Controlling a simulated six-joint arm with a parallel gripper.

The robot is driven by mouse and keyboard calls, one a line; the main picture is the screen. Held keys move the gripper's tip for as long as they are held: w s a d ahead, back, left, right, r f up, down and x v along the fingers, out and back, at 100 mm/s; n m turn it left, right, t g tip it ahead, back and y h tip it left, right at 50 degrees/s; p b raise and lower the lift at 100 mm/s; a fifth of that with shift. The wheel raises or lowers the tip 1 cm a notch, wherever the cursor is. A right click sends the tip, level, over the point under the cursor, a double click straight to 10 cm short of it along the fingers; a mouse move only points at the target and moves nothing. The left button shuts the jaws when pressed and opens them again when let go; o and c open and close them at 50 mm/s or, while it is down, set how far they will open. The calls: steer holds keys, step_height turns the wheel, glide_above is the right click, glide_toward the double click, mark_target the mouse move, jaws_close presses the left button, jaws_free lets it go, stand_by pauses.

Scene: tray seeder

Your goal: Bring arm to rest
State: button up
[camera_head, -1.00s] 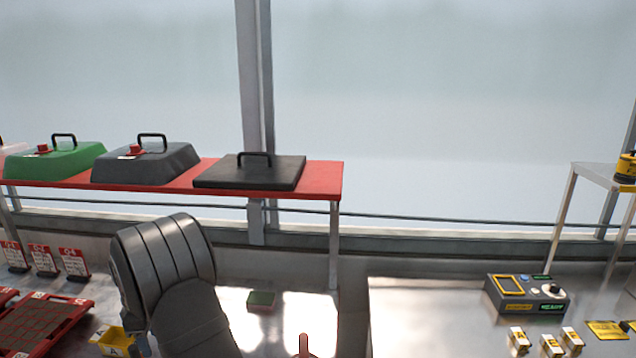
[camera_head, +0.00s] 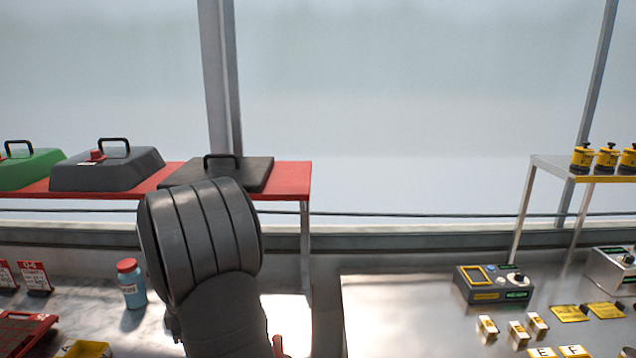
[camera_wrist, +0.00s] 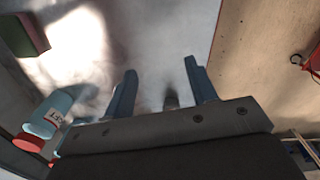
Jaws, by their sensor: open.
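My gripper (camera_wrist: 158,85) shows in the wrist view with its two blue-grey fingers apart and nothing between them. It hangs over a pale, shiny work surface (camera_wrist: 150,40). A dark, blurred shape sits below and between the fingers, perhaps a shadow. In the head view my dark arm stands in the lower middle and hides part of the table; the gripper itself is not visible there.
A blue bottle with a red cap (camera_head: 131,285) stands left of my arm, also at lower left in the wrist view (camera_wrist: 48,115). A red shelf (camera_head: 290,183) holds lids (camera_head: 108,168) behind. A control box (camera_head: 495,284) and small yellow-white blocks (camera_head: 518,332) are at right.

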steer(key=s+d+f, duration=0.2)
steer(key=s+d, duration=0.1)
steer(key=d, duration=0.5)
steer(key=s+d+f, duration=0.1)
steer(key=s+d, duration=0.3)
steer(key=d, duration=0.3)
steer(key=a+f, duration=0.4)
steer(key=a, duration=0.3)
steer(key=w+d+r, duration=0.1)
steer(key=d+r, duration=0.4)
steer(key=d, duration=0.1)
steer(key=w+a+r, duration=0.1)
steer(key=w+a, duration=0.4)
steer(key=a, duration=0.5)
steer(key=shift+a+r, duration=0.2)
steer(key=shift+d, duration=0.1)
